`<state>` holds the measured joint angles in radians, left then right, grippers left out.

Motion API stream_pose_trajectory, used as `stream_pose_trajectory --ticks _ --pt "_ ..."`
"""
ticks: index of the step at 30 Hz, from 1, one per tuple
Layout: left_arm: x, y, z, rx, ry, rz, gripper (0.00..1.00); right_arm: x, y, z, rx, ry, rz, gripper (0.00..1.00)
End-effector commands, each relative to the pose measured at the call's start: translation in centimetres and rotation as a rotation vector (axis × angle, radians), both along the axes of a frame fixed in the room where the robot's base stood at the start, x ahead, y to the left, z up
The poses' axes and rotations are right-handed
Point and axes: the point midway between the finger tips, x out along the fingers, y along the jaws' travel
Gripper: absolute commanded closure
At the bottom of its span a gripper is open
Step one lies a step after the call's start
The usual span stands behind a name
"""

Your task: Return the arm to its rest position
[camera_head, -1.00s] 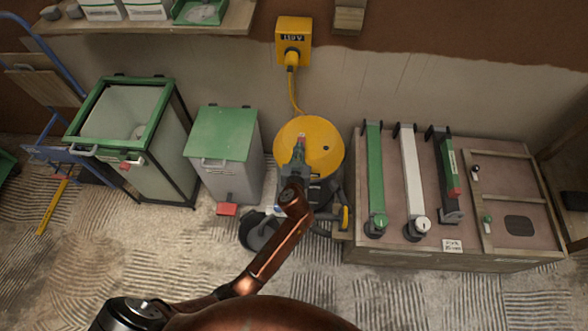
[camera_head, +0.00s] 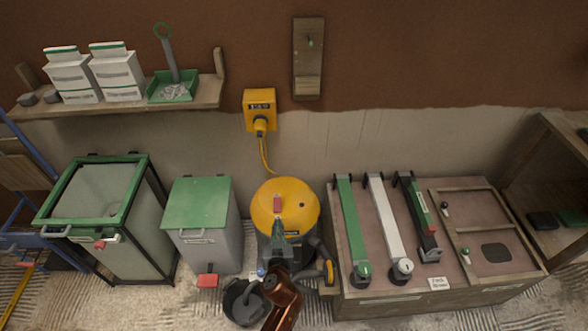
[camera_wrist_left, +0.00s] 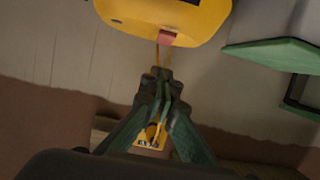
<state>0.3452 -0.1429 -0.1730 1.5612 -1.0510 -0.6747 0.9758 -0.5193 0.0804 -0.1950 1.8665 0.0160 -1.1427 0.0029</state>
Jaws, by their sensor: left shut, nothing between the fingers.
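My left arm comes up from the bottom of the head view. Its gripper (camera_head: 277,222) is shut and empty, in front of the yellow-topped vacuum (camera_head: 296,198) and overlapping it in the picture. I cannot tell whether they touch. In the left wrist view the dark green fingers (camera_wrist_left: 160,78) meet at the tips, with nothing between them. The vacuum's yellow top (camera_wrist_left: 175,14) and its red tab (camera_wrist_left: 166,38) show just beyond. My right gripper is in neither view.
A grey bin with a green lid (camera_head: 197,203) and a green-rimmed bin (camera_head: 101,190) stand left. A black bucket (camera_head: 240,303) is close below the gripper. A workbench (camera_head: 387,310) with long tools stands right. A yellow socket box (camera_head: 259,100) with a cable hangs behind.

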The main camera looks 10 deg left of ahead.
Motion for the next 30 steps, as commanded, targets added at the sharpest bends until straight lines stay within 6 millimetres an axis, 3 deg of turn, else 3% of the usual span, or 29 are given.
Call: stream_pose_trajectory --ticks 6,8,11,17,21,23,27,30 --pt "-0.4 0.3 -0.8 0.002 0.017 0.002 1.00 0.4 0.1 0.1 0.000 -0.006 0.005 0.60" --pt "-1.3 1.0 -2.2 0.004 0.047 0.008 1.00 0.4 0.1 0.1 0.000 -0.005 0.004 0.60" --pt "-3.9 3.0 -6.1 0.012 0.136 0.020 1.00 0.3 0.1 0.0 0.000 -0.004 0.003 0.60" --pt "-13.1 7.8 -16.2 0.020 0.397 0.031 1.00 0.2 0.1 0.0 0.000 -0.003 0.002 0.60" --pt "-20.9 10.4 -22.3 0.015 0.587 0.013 1.00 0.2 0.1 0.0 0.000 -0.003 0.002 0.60" --pt "-24.6 11.2 -24.6 0.009 0.668 -0.002 1.00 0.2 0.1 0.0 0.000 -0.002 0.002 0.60" --pt "-33.7 12.5 -29.1 -0.013 0.855 -0.051 1.00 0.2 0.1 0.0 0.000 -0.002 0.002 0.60" --pt "-39.8 12.8 -31.3 -0.037 0.973 -0.097 1.00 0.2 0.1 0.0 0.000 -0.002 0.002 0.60"
